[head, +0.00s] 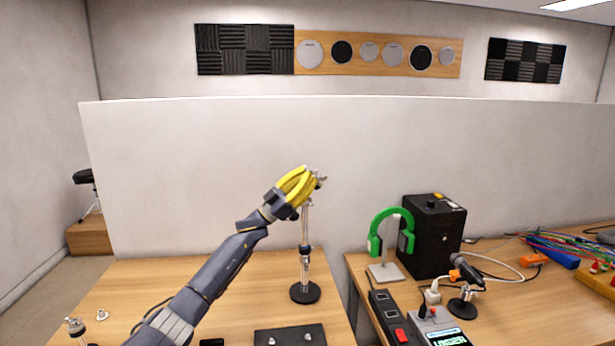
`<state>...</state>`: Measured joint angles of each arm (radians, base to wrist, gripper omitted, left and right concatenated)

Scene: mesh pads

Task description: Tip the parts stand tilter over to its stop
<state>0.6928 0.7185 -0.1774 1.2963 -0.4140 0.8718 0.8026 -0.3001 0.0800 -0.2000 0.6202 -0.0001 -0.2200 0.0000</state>
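The parts stand (305,255) is a chrome pole on a round black base, upright on the left wooden table. Its tilter (320,181) is a small metal piece at the top of the pole, partly hidden by my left gripper. My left gripper (312,178), with yellow fingers, reaches up from the lower left and is right at the tilter. Its fingertips overlap the tilter in this view, and I cannot tell whether they grip it or only touch it. My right gripper is out of view.
A black mat (275,337) with small metal parts lies at the front. Another metal fitting (76,328) stands at the lower left. Across a gap, the right table holds green headphones (376,240), a black speaker box (430,240), a microphone (466,270) and cables. A pale partition (200,180) stands behind.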

